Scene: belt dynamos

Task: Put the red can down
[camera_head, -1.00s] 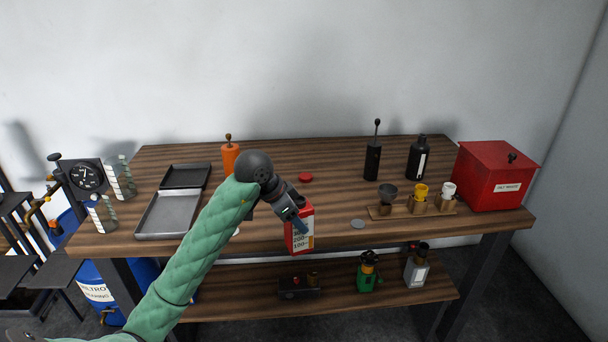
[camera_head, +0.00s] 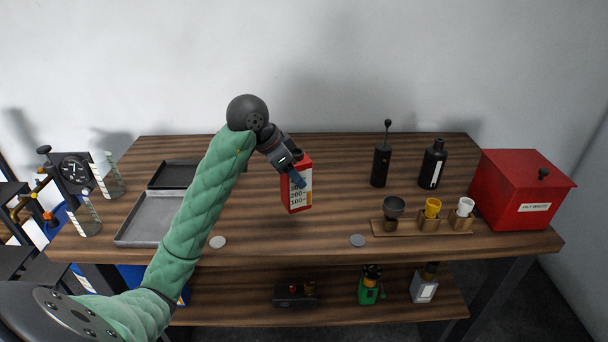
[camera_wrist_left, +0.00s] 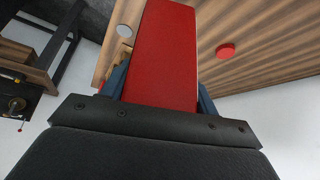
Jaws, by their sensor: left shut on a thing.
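The red can (camera_head: 299,196), with a white scale label, is upright over the middle of the wooden table (camera_head: 335,225). My left gripper (camera_head: 297,177) is shut on its upper part. In the left wrist view the red can (camera_wrist_left: 165,45) sits between the two blue fingers of the left gripper (camera_wrist_left: 160,90). The can seems held above the tabletop, but the gap is hard to judge. My right gripper is in neither view.
Metal trays (camera_head: 150,217) lie left, partly behind my arm. Two pale discs (camera_head: 217,242) (camera_head: 357,240) lie near the front edge. A red disc (camera_wrist_left: 226,51) shows in the wrist view.

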